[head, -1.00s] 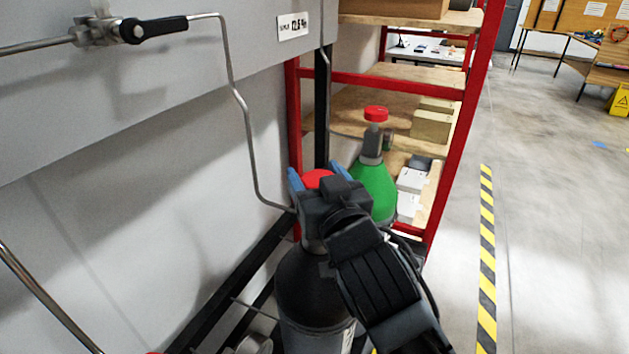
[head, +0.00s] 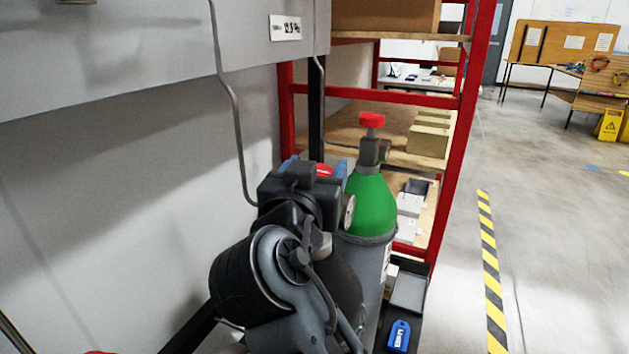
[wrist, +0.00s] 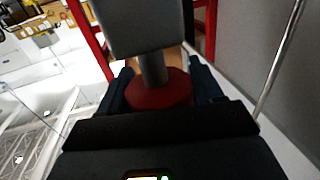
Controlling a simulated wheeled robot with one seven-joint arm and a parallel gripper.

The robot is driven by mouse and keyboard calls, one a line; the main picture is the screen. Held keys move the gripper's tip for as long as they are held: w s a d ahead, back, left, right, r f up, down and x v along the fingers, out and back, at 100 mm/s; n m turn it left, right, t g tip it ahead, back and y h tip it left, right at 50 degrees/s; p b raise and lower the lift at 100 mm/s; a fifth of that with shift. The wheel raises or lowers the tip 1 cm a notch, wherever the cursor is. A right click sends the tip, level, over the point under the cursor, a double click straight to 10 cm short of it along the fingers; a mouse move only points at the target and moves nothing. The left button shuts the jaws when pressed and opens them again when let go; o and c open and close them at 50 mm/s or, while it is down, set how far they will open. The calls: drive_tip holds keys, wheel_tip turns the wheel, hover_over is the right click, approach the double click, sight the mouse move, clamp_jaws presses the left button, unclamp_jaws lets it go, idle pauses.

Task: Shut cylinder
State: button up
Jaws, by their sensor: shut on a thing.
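A dark cylinder (head: 345,285) stands by the grey wall, mostly hidden behind my arm in the head view. Its red valve knob (head: 324,170) shows between the blue fingers of my gripper (head: 318,167). In the wrist view the red knob (wrist: 158,90) sits between the two fingers of my gripper (wrist: 160,88), which is shut on it. A round gauge (head: 348,212) shows just right of my wrist. A second cylinder with a green shoulder (head: 372,205) and a red knob (head: 372,120) stands upright behind, to the right, apart from my gripper.
A red-framed shelf (head: 465,130) with wooden boards and boxes (head: 428,140) stands behind the cylinders. A thin metal pipe (head: 235,110) runs down the wall at left. A blue tag (head: 399,336) lies low at right. The floor at right (head: 545,240) is open beyond a striped line.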

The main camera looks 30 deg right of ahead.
drive_tip(key=shift+f+h, duration=0.15)
drive_tip(key=shift+h, duration=0.15)
drive_tip(key=o, duration=1)
drive_tip(key=shift+c, duration=0.2)
drive_tip(key=v, duration=0.7)
drive_tip(key=shift+s+a, duration=0.25)
